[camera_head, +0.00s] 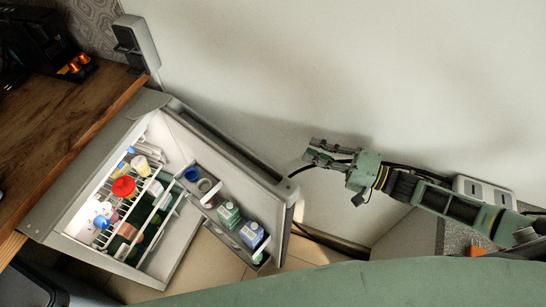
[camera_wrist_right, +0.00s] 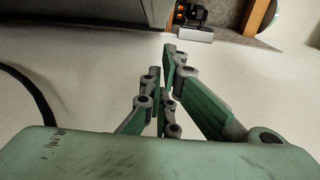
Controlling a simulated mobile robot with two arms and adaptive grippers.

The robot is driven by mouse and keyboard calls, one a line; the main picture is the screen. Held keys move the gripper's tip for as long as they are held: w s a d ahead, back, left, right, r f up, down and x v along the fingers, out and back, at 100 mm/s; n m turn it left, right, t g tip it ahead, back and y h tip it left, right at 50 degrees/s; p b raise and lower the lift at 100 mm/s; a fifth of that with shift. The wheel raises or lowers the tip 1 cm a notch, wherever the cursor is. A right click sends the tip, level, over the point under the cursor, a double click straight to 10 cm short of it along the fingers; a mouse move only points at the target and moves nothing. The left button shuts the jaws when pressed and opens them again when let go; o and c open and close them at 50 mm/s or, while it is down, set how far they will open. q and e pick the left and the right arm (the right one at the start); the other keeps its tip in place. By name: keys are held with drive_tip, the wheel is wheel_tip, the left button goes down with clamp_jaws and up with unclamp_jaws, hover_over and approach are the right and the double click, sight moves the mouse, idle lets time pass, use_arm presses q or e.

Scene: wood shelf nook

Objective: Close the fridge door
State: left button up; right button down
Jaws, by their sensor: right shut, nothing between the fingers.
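The grey fridge (camera_head: 75,195) stands under the wooden counter at the left, with its lit inside showing bottles and jars on wire shelves. Its door (camera_head: 281,200) is wide open, swung out to the right. The door's inner shelves hold cartons and small jars. My right gripper (camera_head: 308,153) is shut and empty. It is just past the door's outer side, near its free edge, with a visible gap to the door. In the right wrist view its fingers (camera_wrist_right: 168,70) are close together with nothing between them. My left gripper is not in view.
The wooden counter (camera_head: 70,125) carries a black machine (camera_head: 35,50) at the upper left. A pale wall (camera_head: 350,60) runs behind the door and my right arm. A white socket box (camera_head: 484,190) is on the right. Tiled floor (camera_head: 205,262) shows below the door.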

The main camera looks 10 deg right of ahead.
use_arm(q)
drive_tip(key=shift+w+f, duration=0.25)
use_arm(e)
drive_tip(key=w+a+f, duration=0.3)
drive_tip(key=w+a, duration=0.1)
drive_tip(key=a, duration=0.7)
use_arm(q)
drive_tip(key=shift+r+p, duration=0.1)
drive_tip(key=shift+p, duration=0.2)
use_arm(e)
drive_tip(key=shift+s+a, duration=0.1)
drive_tip(key=shift+s, duration=0.1)
